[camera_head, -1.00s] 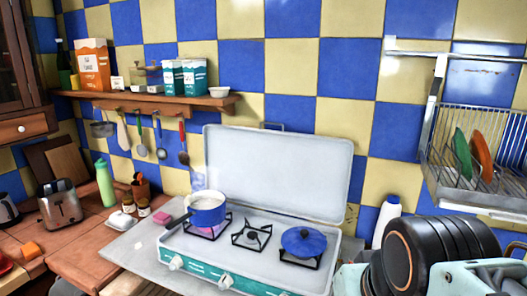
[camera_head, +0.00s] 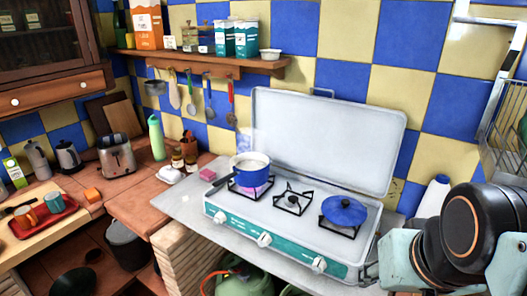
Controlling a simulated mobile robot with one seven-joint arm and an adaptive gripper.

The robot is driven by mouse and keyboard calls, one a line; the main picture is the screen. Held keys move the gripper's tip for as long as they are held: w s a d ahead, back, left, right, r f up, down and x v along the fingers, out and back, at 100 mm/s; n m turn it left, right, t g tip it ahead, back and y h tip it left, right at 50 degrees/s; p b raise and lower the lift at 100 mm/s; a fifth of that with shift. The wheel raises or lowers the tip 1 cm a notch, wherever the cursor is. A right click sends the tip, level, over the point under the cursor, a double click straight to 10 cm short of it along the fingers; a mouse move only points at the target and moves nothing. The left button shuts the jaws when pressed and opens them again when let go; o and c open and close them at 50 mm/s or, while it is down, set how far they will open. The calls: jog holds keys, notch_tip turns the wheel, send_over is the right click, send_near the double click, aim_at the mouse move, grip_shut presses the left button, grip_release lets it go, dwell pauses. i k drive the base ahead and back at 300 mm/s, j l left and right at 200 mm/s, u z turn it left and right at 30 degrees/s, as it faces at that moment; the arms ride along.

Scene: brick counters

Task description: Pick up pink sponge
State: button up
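A small pink block that looks like the pink sponge (camera_head: 207,174) lies on the light grey counter, left of the stove and close to the blue pot. Part of my arm shows large at the lower right, in front of the stove's right side. My gripper's fingers are not in view. Nothing covers the pink block.
A green bottle (camera_head: 157,138), toaster (camera_head: 116,157), orange block (camera_head: 93,194) and red tray (camera_head: 62,213) stand left. A shelf with hanging utensils is above.

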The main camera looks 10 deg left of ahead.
aim_at(209, 176)
jog(key=k+j, duration=0.1)
jog(key=j, duration=0.25)
jog(key=k+j, duration=0.1)
jog(key=j, duration=0.25)
jog(key=k+j, duration=0.1)
jog(key=j, duration=0.25)
jog(key=i+j, duration=0.15)
jog(key=j, duration=0.25)
jog(key=i+j, duration=0.1)
jog(key=j, duration=0.3)
jog(key=i+j+u, duration=0.25)
jog(key=i+j, duration=0.35)
jog(key=i+l+z, duration=0.25)
jog(key=i, duration=0.2)
